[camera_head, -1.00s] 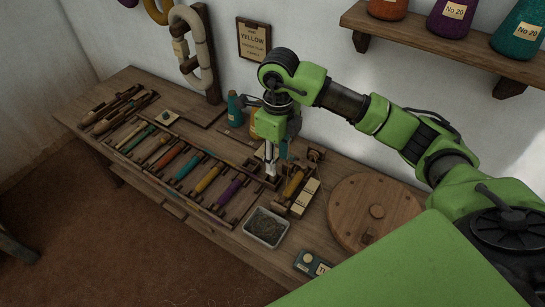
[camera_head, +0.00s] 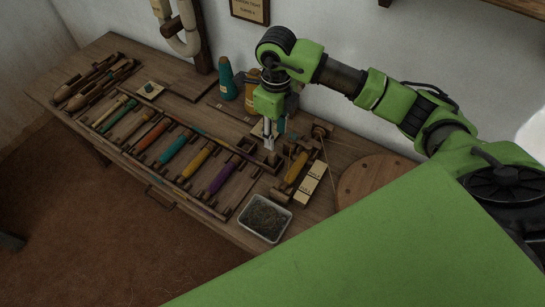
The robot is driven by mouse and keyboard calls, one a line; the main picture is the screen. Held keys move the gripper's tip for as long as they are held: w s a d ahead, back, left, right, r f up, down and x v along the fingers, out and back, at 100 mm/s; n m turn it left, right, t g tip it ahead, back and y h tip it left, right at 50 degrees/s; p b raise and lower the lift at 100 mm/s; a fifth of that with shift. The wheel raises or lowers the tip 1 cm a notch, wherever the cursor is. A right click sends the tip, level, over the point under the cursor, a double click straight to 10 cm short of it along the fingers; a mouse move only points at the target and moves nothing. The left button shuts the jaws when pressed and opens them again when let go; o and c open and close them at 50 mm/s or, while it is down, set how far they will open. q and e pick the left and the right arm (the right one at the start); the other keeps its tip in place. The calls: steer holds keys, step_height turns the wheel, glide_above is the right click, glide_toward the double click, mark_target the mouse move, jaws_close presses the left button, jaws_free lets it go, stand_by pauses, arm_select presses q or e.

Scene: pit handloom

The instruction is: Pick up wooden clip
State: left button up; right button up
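My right gripper (camera_head: 269,143) points straight down over the wooden bench, just beyond the right end of the spool rack (camera_head: 215,205). Its fingertips are close together and small in the view, so I cannot tell whether they are open or hold anything. Small dark wooden parts (camera_head: 244,150) lie just left of the fingertips. I cannot pick out the wooden clip for certain; it may be among these parts or hidden by the gripper. My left gripper is not in view.
Several coloured spools lie in the rack. A winder with a yellow spool (camera_head: 297,168) and cream labelled blocks (camera_head: 312,183) stand right of the gripper. A grey tray (camera_head: 264,218) sits at the front edge. Teal (camera_head: 226,80) and amber bottles stand behind. A round wooden disc (camera_head: 365,183) is at right.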

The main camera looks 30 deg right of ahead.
glide_above(273, 153)
steer(key=f, duration=0.4)
steer(key=shift+s+d+f, duration=0.2)
steer(key=shift+s, duration=0.1)
steer(key=shift+w+a+f+p, duration=0.1)
steer(key=shift+f+p, duration=0.1)
steer(key=shift+f, duration=0.8)
steer(key=shift+w+a+f+p, duration=0.1)
steer(key=shift+w+f+p, duration=0.1)
steer(key=shift+f, duration=0.75)
steer(key=shift+w+f+p, duration=0.1)
steer(key=shift+f+p, duration=0.1)
steer(key=shift+f, duration=0.8)
steer(key=c, duration=0.9)
